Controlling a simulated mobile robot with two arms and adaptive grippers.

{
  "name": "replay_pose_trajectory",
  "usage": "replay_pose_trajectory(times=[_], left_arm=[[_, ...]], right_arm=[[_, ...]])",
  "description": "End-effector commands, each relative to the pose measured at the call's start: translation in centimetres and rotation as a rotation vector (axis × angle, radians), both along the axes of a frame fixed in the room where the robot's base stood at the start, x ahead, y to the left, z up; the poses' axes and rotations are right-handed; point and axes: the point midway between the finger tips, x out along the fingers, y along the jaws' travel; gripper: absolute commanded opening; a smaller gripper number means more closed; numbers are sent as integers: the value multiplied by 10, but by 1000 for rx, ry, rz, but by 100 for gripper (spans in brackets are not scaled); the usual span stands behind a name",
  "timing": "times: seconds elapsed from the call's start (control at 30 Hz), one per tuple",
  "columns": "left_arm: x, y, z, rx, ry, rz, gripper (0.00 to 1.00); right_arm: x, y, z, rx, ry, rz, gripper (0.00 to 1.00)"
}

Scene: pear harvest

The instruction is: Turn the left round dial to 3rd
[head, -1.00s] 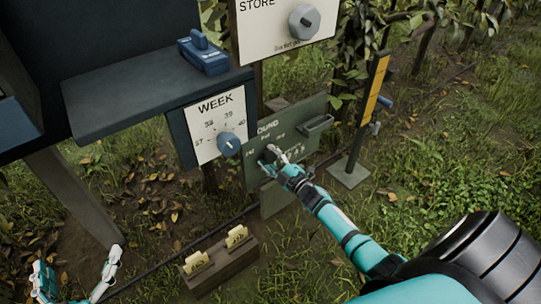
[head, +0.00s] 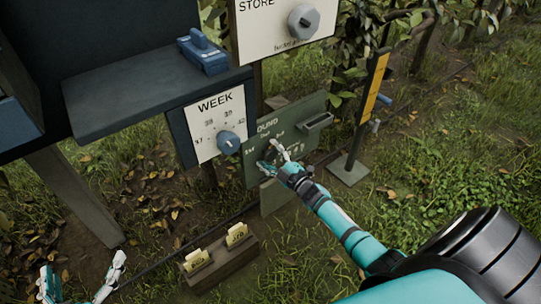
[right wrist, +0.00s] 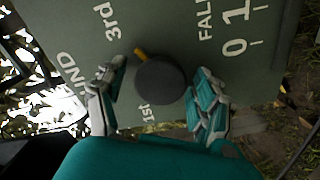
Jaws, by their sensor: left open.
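The left round dial (right wrist: 162,80) is a dark knob on the green ROUND panel (head: 256,172). In the right wrist view its yellow pointer (right wrist: 140,54) points up and left, toward the "3rd" label. The "1st" label shows below the knob; the 2nd label is hidden there. My right gripper (right wrist: 158,88) is open, with its fingers on either side of the knob and visible gaps to it. In the head view my right gripper (head: 271,156) covers most of the dial. My left gripper (head: 82,284) is open and empty at the lower left.
A WEEK panel (head: 206,150) with a blue dial (head: 229,143) is left of the ROUND panel. A STORE board (head: 265,35) is above. A grey shelf (head: 130,100) holds a blue device (head: 203,54). A wooden box (head: 225,265) with yellow tags stands below. A yellow post (head: 375,90) is right.

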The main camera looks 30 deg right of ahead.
Motion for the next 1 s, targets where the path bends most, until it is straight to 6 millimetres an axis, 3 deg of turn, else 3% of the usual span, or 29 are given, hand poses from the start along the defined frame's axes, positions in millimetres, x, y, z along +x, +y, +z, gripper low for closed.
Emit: replay_pose_trajectory(times=[0.27,0.37,0.73,1.0], left_arm=[[0,-1,0,-1,-1,-2,100],[0,-1,0,-1,-1,-2,100],[0,-1,0,0,-1,-1,100],[0,0,0,0,-1,-1,100]], right_arm=[[-5,0,-1,-1,1,1,68],[-17,-1,-1,-2,2,2,68],[-93,-7,-1,0,3,1,68],[-119,-9,0,-1,1,1,68]])
